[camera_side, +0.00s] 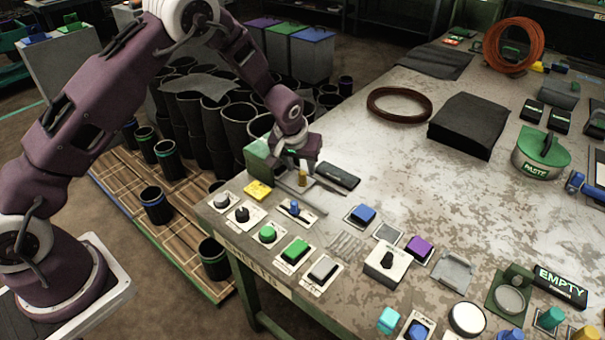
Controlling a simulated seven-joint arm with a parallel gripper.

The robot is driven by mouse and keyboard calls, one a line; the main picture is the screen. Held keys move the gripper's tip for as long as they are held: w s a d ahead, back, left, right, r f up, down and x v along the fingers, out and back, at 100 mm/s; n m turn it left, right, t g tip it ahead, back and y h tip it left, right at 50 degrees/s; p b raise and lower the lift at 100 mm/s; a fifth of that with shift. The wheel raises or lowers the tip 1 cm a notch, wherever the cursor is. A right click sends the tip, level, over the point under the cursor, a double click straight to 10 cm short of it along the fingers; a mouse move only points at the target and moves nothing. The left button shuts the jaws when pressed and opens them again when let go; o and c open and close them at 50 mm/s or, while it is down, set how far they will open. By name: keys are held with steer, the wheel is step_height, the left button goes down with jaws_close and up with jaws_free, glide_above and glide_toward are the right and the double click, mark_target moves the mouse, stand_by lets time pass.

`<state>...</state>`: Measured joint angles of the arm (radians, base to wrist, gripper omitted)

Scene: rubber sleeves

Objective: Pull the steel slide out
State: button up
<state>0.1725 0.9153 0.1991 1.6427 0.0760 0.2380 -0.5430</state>
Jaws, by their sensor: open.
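My gripper (302,178) is open and points down near the table's far left corner. A small brass-coloured knob (303,179) shows between or just in front of its fingers; I cannot tell whether they touch it. A thin grey metal strip (328,188) lies by the knob and runs to the right; it looks like the steel slide, partly hidden by my gripper. A green block (261,158) stands directly left of my gripper.
A black bar (338,176) lies just right of my gripper. The table's middle (400,170) is clear.

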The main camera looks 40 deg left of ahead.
mark_target(302, 173)
steer(key=x, duration=0.5)
jaws_close()
stand_by(1.3)
